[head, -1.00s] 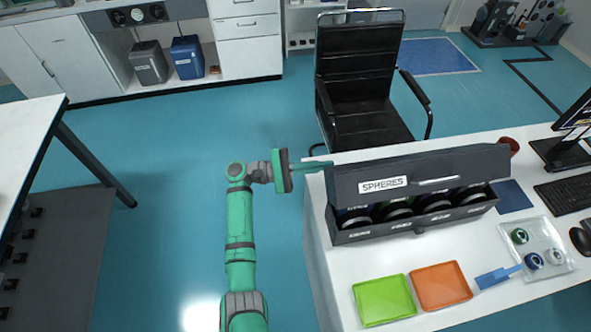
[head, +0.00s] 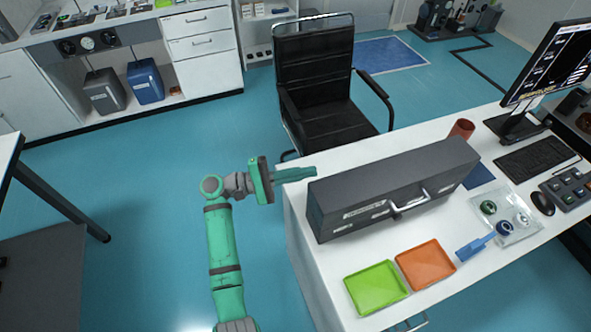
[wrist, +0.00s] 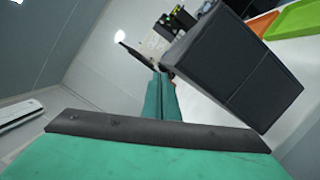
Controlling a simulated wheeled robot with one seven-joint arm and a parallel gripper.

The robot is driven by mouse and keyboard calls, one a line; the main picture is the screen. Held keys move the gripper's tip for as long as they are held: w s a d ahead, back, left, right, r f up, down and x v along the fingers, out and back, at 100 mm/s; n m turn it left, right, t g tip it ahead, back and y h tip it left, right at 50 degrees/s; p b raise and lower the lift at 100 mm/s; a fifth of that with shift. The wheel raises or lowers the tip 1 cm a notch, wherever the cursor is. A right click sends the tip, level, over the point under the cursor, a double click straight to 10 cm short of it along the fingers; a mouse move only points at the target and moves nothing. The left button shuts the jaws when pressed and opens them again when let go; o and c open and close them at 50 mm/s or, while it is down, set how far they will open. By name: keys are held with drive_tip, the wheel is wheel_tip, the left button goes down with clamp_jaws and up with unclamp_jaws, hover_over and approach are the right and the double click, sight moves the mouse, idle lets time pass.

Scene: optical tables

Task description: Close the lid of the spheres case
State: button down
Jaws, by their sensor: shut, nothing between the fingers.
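The spheres case (head: 390,185) is a long dark grey box on the white desk, and its lid is down over the box. Its label and handle (head: 410,203) are on the front side. Its contents are hidden. In the wrist view the case (wrist: 235,65) stands to the right of the fingers. My gripper (head: 314,173) is shut and empty, just left of the case's far left corner, over the desk's left edge. The shut fingers also show in the wrist view (wrist: 161,92). I cannot tell whether the fingertips touch the case.
A green tray (head: 376,289) and an orange tray (head: 426,264) lie in front of the case. A clear tray with lens-like parts (head: 507,218), a blue tool (head: 474,246), a red cup (head: 462,129) and a keyboard (head: 537,158) are to the right. A black chair (head: 318,90) stands behind the desk.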

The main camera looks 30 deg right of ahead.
drive_tip(key=shift+s+a+r, duration=0.15)
drive_tip(key=shift+s+a, duration=0.05)
drive_tip(key=shift+s, duration=0.55)
drive_tip(key=shift+s+d, duration=0.1)
drive_tip(key=shift+s, duration=0.05)
drive_tip(key=r+v, duration=0.1)
drive_tip(key=v, duration=0.9)
drive_tip(key=shift+w, duration=0.35)
drive_tip(key=shift+r, duration=0.1)
